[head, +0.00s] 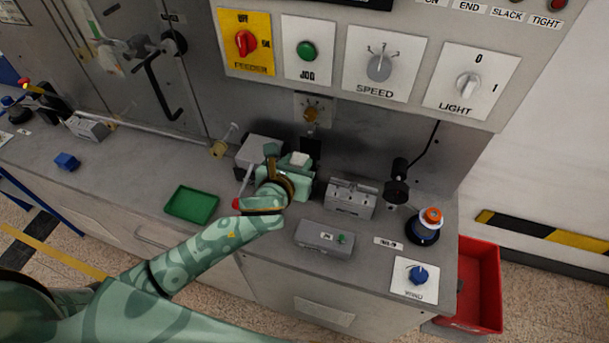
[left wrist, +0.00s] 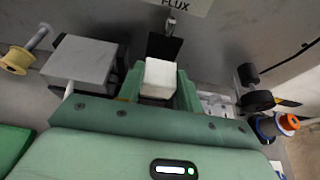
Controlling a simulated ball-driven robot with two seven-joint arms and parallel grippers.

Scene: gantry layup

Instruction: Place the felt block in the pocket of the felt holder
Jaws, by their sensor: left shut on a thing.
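The felt block (head: 300,158) is a small white block held between the green fingers of my left gripper (head: 299,165). In the left wrist view the felt block (left wrist: 160,76) sticks out beyond the fingers of my left gripper (left wrist: 158,92), which is shut on it. A dark upright piece below the FLUX label (left wrist: 164,46), just past the block, looks like the felt holder; it also shows in the head view (head: 311,146). Its pocket is hidden, and I cannot tell whether the block touches it. My right gripper is out of view.
A grey box (head: 262,148) stands close left of my left gripper. A metal fixture (head: 350,198) and a grey button box (head: 324,238) stand to the right. A green tray (head: 192,204) lies to the left. The panel wall rises behind.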

